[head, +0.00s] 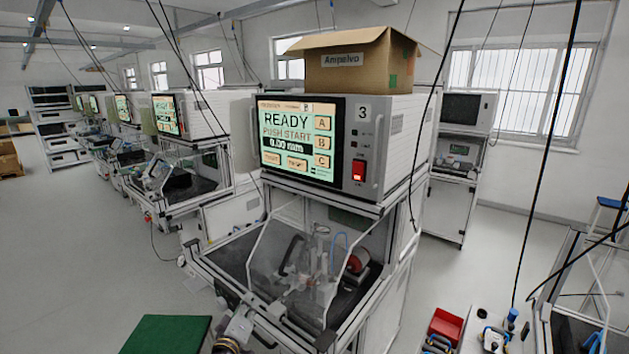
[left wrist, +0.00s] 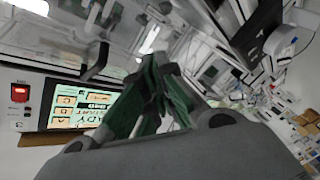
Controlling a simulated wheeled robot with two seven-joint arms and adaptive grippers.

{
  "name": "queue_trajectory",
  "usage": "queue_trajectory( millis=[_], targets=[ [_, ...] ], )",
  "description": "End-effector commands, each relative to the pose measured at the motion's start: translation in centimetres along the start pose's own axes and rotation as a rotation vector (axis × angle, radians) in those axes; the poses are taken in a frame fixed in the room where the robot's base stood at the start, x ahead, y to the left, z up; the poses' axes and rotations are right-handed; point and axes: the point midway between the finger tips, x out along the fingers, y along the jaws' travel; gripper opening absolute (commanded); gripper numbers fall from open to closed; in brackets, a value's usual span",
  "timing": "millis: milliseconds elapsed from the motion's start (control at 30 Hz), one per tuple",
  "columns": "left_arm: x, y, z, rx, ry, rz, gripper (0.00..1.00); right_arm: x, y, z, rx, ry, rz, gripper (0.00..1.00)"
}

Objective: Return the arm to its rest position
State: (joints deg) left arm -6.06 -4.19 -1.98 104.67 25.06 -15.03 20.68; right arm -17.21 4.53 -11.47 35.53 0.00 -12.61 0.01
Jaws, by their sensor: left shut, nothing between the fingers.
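My left gripper (head: 240,323) is at the bottom edge of the head view, left of centre, small and partly cut off. It is in front of the test station's lower frame. In the left wrist view its green-padded fingers (left wrist: 158,75) come together and hold nothing. My right gripper is in neither view. The test station (head: 395,150), marked 3, has a lit screen (head: 297,140) reading READY, PUSH START. The screen also shows, tilted, in the left wrist view (left wrist: 78,107).
A clear guard (head: 265,245) encloses the station's fixture. An open cardboard box (head: 360,65) stands on top. A green mat (head: 165,335) lies at lower left. A red bin (head: 445,326) is at lower right. Black cables hang on the right. Open floor lies left.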

Motion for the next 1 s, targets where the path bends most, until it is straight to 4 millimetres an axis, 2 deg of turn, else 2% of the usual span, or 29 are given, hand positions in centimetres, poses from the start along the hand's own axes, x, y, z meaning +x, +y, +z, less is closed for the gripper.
queue_trajectory(
  millis=[233, 467, 767, 1000],
  targets=[
    [0.2, -7.2, 7.5, 0.199, -0.123, -0.113, 0.00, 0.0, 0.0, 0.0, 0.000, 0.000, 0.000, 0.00],
    [-1.3, -14.1, 14.7, 0.363, -0.262, -0.199, 0.00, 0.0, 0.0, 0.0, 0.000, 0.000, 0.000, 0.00],
    [-6.2, -23.0, 24.0, 0.535, -0.471, -0.287, 0.00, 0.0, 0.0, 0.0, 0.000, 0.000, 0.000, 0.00],
    [-12.3, -29.8, 30.5, 0.636, -0.644, -0.345, 0.00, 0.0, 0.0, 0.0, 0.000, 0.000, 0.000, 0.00]
  ],
)
